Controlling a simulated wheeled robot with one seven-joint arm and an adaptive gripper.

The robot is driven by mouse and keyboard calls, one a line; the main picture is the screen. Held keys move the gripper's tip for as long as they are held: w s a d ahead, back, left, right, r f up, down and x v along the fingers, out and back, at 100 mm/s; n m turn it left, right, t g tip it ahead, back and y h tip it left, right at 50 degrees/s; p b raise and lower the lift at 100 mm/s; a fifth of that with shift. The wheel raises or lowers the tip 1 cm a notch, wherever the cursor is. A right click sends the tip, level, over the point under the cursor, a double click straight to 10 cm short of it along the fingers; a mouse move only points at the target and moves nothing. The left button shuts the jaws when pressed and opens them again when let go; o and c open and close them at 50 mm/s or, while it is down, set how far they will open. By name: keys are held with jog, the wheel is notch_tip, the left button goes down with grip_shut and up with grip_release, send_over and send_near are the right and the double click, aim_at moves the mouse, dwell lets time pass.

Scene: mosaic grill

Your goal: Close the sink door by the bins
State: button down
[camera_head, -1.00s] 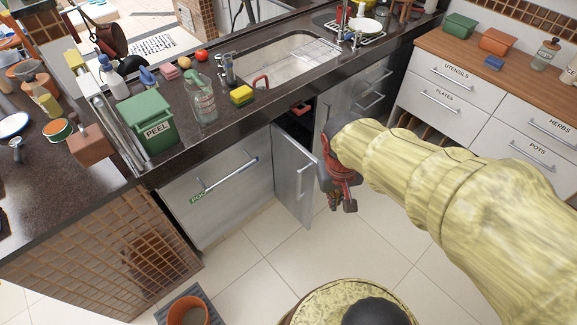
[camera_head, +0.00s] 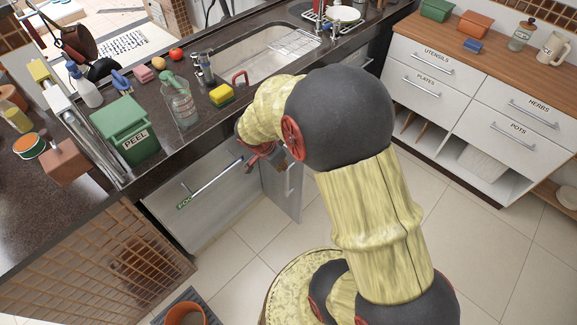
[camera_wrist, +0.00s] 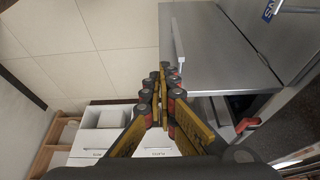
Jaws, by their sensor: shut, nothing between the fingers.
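The grey steel sink door (camera_head: 283,192) stands open under the sink, swung out from the counter front, with a vertical handle. In the wrist view the sink door (camera_wrist: 205,40) fills the top centre, its pale handle close to the fingers. My gripper (camera_head: 256,153) is beside the upper part of the door in the head view, partly covered by my arm. In the wrist view my gripper (camera_wrist: 161,76) is shut and empty, its fingertips near the door's lower left part; I cannot tell whether they touch it. My arm hides much of the cabinet opening.
A steel front with a long bar handle (camera_head: 215,180) is left of the door. An orange pot (camera_head: 186,314) is on the floor. Tiled floor right of the door is clear.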

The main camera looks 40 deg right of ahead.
jog(key=d+f+b, duration=0.3)
jog(key=d+f, duration=0.4)
jog(key=f, duration=0.1)
jog(key=shift+w+d+f, duration=0.2)
jog(key=shift+d+f, duration=0.05)
jog(key=shift+f, duration=0.1)
